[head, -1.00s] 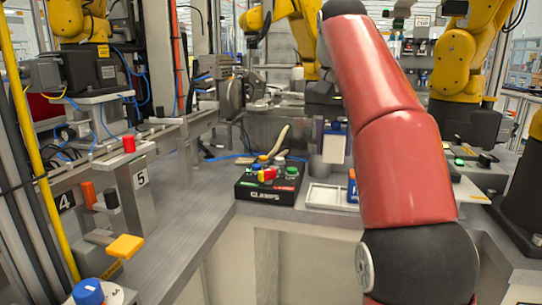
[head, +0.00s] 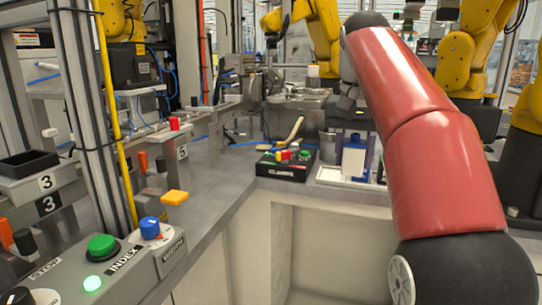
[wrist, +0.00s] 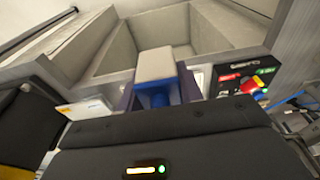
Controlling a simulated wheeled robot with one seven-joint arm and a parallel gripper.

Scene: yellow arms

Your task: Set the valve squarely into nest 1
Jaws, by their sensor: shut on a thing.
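The valve (head: 353,160), a cream-white block with a blue part, hangs below my gripper (head: 355,138) in the head view. In the wrist view the valve (wrist: 156,65) sticks out beyond the dark gripper body, between the fingers of my gripper (wrist: 157,92). My gripper is shut on it and holds it in the air; its exact tilt is hard to tell. I cannot make out a nest marked 1. A black open holder (head: 28,165) sits above a "3" label at the left.
A control panel with a green button (head: 101,246) and a blue knob (head: 150,228) stands at the lower left. A yellow post (head: 116,120) rises beside it. Yellow arms (head: 462,60) stand behind.

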